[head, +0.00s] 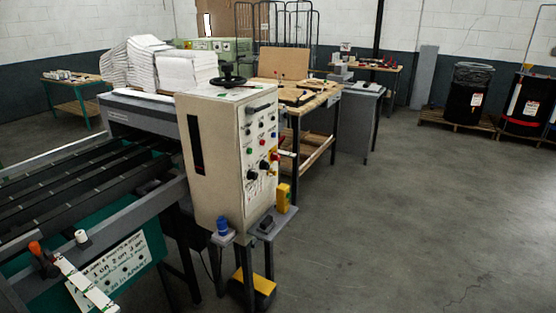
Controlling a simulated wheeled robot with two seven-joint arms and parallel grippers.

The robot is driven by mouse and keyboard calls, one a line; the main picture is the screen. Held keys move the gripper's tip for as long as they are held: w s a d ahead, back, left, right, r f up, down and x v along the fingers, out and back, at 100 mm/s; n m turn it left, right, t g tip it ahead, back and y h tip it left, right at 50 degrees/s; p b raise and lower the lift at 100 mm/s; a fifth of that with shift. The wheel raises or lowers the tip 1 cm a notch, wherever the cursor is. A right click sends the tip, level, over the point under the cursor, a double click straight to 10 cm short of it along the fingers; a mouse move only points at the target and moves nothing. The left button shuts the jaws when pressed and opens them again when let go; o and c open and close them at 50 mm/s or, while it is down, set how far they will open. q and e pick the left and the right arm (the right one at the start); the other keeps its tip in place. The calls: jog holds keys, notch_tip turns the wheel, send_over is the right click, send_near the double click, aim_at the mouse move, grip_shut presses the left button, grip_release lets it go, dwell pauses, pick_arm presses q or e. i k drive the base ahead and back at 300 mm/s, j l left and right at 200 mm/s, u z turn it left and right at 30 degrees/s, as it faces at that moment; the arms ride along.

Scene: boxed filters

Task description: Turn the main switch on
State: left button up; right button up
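A beige control cabinet (213,160) stands at the middle of the head view, at the end of a conveyor machine. Its right face carries a panel with several small coloured buttons, a black handle (263,108) near the top and a red knob (275,156). Two black rotary knobs, one lower left (252,175) and one beside it (264,166), sit low on the panel. I cannot tell which control is the main switch or its position; the labels are too small to read. Neither of my grippers is in view.
A yellow-and-black pedal (254,287) is on the floor. The concrete floor (400,220) at right is clear.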

aim_at(276, 156)
jog(key=i+l+u, duration=0.1)
jog(key=i+l, duration=0.75)
